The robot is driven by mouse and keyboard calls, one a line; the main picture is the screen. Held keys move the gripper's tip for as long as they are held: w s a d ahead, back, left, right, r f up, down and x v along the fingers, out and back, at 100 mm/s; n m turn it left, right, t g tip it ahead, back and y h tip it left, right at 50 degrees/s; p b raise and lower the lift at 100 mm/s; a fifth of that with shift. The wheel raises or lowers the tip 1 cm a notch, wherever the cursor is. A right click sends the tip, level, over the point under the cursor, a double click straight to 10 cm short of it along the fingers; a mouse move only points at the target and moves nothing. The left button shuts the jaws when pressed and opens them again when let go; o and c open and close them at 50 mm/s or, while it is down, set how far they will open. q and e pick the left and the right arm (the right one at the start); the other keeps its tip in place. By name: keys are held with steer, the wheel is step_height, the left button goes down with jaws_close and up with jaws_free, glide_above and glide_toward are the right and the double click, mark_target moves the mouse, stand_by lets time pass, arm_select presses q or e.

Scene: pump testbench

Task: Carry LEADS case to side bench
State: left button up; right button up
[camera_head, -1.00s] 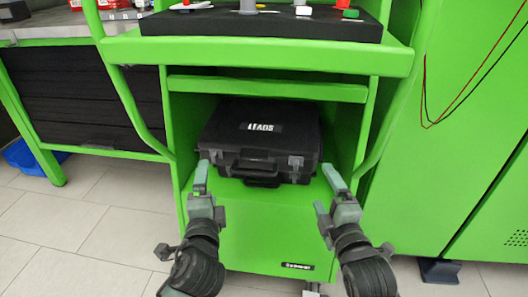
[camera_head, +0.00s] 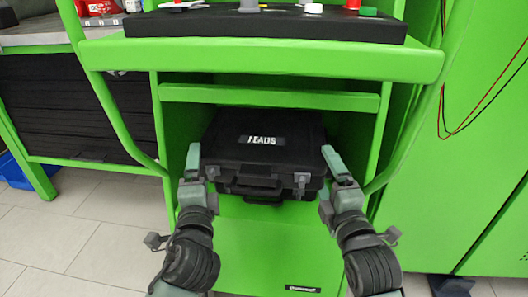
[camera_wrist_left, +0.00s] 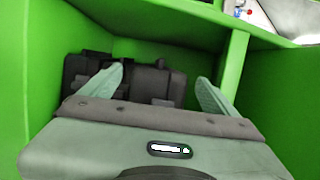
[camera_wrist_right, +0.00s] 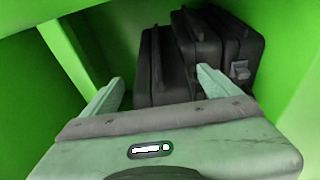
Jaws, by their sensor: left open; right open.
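The black LEADS case (camera_head: 262,142) lies on a shelf inside the green cart, its white label up and its handle and latches facing me. It also shows in the left wrist view (camera_wrist_left: 145,75) and the right wrist view (camera_wrist_right: 205,45). My left gripper (camera_head: 194,165) is open at the case's front left corner. My right gripper (camera_head: 332,172) is open at its front right corner. In both wrist views the spread fingers point toward the case; whether they touch it I cannot tell. The case's back is hidden in the dark bay.
The green cart's top shelf (camera_head: 270,59) overhangs the bay, with a black panel (camera_head: 270,24) on it. Green posts and curved rails flank the opening. A grey-topped bench (camera_head: 45,38) stands at the left. Tiled floor (camera_head: 80,225) is free at the lower left.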

arm_select(q)
steer(key=w, duration=0.2)
steer(key=w+a, duration=0.1)
steer(key=w, duration=0.1)
steer(key=shift+w, duration=0.4)
arm_select(e)
steer(key=w, duration=0.4)
steer(key=shift+w+a, duration=0.4)
arm_select(q)
jaws_close()
arm_select(e)
jaws_close()
arm_select(q)
steer(key=shift+d+r, duration=0.1)
steer(key=shift+r, duration=0.2)
arm_select(e)
steer(key=shift+r, duration=0.3)
